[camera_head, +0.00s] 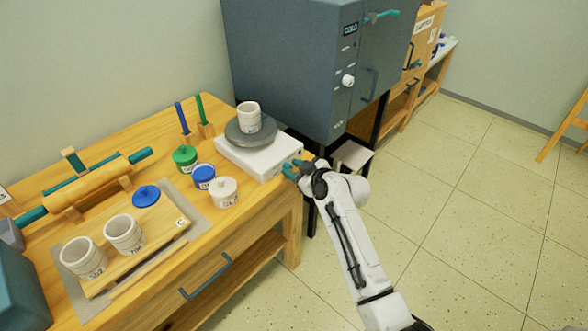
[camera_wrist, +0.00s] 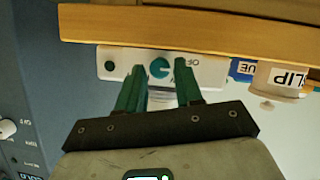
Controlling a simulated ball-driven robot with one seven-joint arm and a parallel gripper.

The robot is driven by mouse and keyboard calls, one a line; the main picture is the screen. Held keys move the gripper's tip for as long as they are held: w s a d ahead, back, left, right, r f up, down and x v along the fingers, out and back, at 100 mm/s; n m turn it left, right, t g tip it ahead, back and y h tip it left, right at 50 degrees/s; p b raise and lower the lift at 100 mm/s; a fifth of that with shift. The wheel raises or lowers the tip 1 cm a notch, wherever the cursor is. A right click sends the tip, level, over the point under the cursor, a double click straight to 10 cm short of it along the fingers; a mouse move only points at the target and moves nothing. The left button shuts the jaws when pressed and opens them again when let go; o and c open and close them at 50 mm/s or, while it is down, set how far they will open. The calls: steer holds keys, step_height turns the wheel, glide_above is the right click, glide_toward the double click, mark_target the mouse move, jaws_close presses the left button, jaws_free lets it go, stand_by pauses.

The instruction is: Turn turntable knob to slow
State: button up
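The turntable is a white box (camera_head: 262,158) with a grey disc (camera_head: 263,137) on top, at the right end of the wooden table. A white cup (camera_head: 249,117) stands on the disc. In the wrist view its white front panel (camera_wrist: 128,60) carries a round teal knob (camera_wrist: 159,68) with a light mark and lettering beside it, partly hidden. My gripper (camera_wrist: 161,72) has its two teal fingers apart, one on each side of the knob in this view. I cannot tell whether they touch it. In the head view my gripper (camera_head: 291,170) is at the turntable's front right.
Green (camera_head: 185,158), blue (camera_head: 204,177) and white (camera_head: 224,192) lidded jars stand left of the turntable. A dark kiln (camera_head: 290,65) stands close behind and right. The wooden table edge (camera_wrist: 200,33) runs close to my gripper.

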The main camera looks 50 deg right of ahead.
steer(key=shift+w, duration=0.2)
jaws_close()
steer(key=shift+d, duration=0.1)
stand_by(0.4)
steer(key=shift+d+m+y+b, duration=0.2)
steer(key=shift+m+y+b, duration=0.45)
steer(key=shift+m+y, duration=0.95)
steer(key=shift+m, duration=0.3)
steer(key=shift+f, duration=0.1)
jaws_free()
